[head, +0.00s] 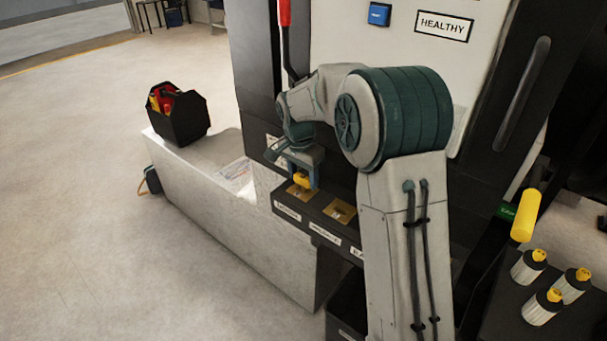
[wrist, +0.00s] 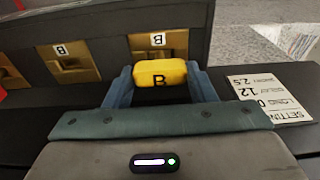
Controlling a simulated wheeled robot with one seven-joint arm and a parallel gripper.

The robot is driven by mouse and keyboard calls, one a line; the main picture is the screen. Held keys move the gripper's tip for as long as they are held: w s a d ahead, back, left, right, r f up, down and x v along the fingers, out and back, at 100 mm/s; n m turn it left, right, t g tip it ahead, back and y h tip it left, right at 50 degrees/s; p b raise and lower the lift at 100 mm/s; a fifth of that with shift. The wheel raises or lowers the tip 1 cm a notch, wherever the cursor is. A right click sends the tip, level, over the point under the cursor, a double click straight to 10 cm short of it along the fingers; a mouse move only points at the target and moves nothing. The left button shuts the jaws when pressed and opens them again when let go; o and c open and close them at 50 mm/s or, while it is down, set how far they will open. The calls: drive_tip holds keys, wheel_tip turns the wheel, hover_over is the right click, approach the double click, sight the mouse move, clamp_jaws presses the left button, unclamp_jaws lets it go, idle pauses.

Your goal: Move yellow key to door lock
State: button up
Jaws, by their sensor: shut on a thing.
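A brass lock plate labelled B (wrist: 158,44) is right behind the key in the wrist view. I cannot tell whether the key is in its slot, since the key and fingers cover it.
Another brass plate (head: 340,211) lies to the right on the ledge. A black tool box (head: 178,112) stands on the grey bench (head: 230,200). A settings card (wrist: 270,98) lies right of my gripper. Several yellow-topped canisters (head: 542,306) stand at the lower right. The floor at left is clear.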

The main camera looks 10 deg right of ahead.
sight(303, 176)
drive_tip(key=shift+f, duration=0.4)
drive_tip(key=o, duration=1.2)
drive_tip(key=shift+c, duration=0.2)
wheel_tip(303, 176, up, 8)
drive_tip(key=p, duration=0.4)
drive_tip(key=shift+f+p, duration=0.2)
drive_tip(key=shift+p, duration=0.15)
